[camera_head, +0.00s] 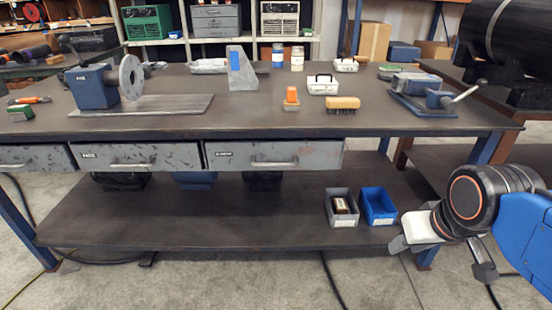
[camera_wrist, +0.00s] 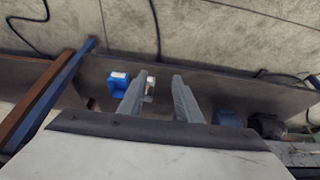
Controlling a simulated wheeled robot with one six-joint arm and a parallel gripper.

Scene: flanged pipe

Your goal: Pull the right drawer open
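The right drawer (camera_head: 275,155) is a scuffed grey metal drawer under the workbench top, with a label at its upper left and a horizontal bar handle (camera_head: 274,163). Its front looks about level with the middle drawer (camera_head: 135,157) beside it, and no inside shows. My gripper (camera_head: 398,244) is low and to the right of the drawer, near the bench's lower shelf and well apart from the handle. In the wrist view my gripper (camera_wrist: 157,84) has its two fingers spread with a gap between them, and they hold nothing.
A blue bin (camera_head: 379,206) and a grey bin (camera_head: 341,207) stand on the lower shelf (camera_head: 200,225), left of my gripper. A blue table leg (camera_head: 427,258) is close by. The bench top (camera_head: 270,120) holds a vise, tools and small boxes. Floor in front is mostly clear.

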